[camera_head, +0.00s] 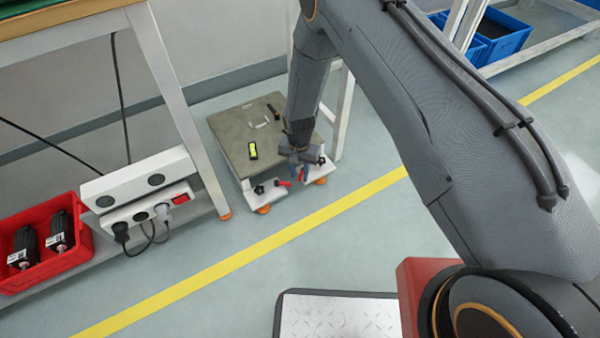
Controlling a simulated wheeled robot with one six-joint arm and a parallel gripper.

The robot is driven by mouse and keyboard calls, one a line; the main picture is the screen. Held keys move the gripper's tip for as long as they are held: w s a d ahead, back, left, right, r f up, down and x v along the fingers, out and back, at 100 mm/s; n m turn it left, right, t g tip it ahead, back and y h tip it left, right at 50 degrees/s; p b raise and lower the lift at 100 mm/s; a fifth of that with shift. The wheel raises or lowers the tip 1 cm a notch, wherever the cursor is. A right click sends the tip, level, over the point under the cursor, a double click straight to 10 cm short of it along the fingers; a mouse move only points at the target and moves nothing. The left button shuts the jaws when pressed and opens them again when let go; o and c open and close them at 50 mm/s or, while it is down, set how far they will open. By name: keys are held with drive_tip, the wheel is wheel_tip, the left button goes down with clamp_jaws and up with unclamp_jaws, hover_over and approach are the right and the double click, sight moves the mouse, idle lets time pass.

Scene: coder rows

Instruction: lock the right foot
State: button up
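A low platform (232,138) with a grey-green top stands on the floor beside the bench leg. Two white feet stick out at its front. The right foot (327,168) carries a black knob (321,160) and has an orange pad (320,181) under it. A red lever (300,175) shows at its left side, partly behind my gripper. The left foot (268,197) has a black knob (259,189), a red lever (283,183) and an orange pad (264,209). My gripper (299,174) points down just left of the right foot's knob. Its fingertips are small and partly hidden; contact is unclear.
A yellow-faced black device (252,150) and small parts lie on the platform. A bench leg (178,100) and white power strips (150,205) stand left, beside a red bin (45,245) with black devices. A white post (344,112) rises right of the platform.

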wheel_tip(320, 180, up, 8)
drive_tip(key=p, duration=0.2)
drive_tip(key=shift+p, duration=0.4)
drive_tip(key=shift+f, duration=0.15)
wheel_tip(320, 180, up, 14)
drive_tip(key=r+n, duration=0.1)
drive_tip(key=n, duration=0.1)
hover_over(299, 177)
drive_tip(key=s+a, duration=0.3)
drive_tip(key=s+r+n, duration=0.2)
drive_tip(key=s+r, duration=0.6)
drive_tip(key=r, duration=0.4)
drive_tip(key=s+d+r+n+y, duration=0.1)
drive_tip(key=s+d+r+n, duration=0.2)
drive_tip(key=s+r, duration=0.6)
drive_tip(key=s+d+r+n, duration=0.25)
drive_tip(key=s+r, duration=0.25)
drive_tip(key=s, duration=0.7)
drive_tip(key=d+r+m+p, duration=0.3)
drive_tip(key=d+r+p, duration=0.7)
drive_tip(key=r+p, duration=0.3)
drive_tip(key=d+r+m+h+p, duration=0.1)
drive_tip(key=d+r+m+p, duration=0.2)
drive_tip(key=d+r+p, duration=0.8)
drive_tip(key=r+p, duration=0.2)
drive_tip(key=p, duration=0.6)
drive_tip(key=shift+s+d+p, duration=0.15)
drive_tip(key=shift+s+p, duration=0.15)
